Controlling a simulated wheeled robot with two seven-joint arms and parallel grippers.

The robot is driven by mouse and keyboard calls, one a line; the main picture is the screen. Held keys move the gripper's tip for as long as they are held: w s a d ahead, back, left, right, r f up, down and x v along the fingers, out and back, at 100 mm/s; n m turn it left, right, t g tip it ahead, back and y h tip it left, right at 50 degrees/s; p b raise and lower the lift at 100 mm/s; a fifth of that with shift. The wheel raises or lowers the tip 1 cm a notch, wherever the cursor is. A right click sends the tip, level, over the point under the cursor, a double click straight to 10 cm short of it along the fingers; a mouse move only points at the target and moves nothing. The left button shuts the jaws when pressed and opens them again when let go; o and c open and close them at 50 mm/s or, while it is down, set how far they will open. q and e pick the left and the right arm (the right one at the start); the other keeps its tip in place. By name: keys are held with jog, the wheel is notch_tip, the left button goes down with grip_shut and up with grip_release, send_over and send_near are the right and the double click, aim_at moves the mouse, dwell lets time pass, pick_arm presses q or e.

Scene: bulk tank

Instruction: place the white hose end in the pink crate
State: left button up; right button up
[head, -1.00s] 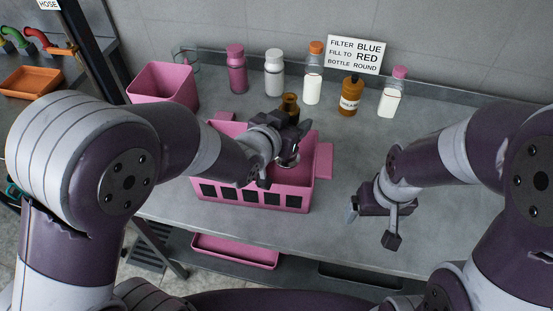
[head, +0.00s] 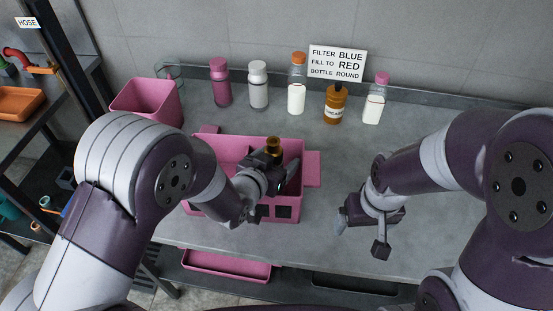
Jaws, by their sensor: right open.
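The pink crate (head: 312,170) stands on the grey counter, with square holes in its front wall. My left gripper (head: 277,176) is over the right part of the crate, beside a brown amber-topped bottle (head: 273,147) inside it. The wrist hides much of the crate's inside, and I cannot tell whether the jaws are open or hold anything. I cannot make out the white hose end for certain. My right gripper (head: 361,236) is open and empty over the counter, right of the crate.
A pink bin (head: 150,100) stands behind the crate at left. Several bottles line the back near a sign (head: 337,63). A dark shelf rack at left carries a HOSE label (head: 28,22), a red hose end (head: 18,54) and an orange tray (head: 20,103). The counter's right middle is clear.

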pick_arm(q)
jog(key=shift+r, duration=0.3)
jog(key=p+v, duration=0.1)
jog(key=v, duration=1.1)
jog(key=shift+f, duration=0.15)
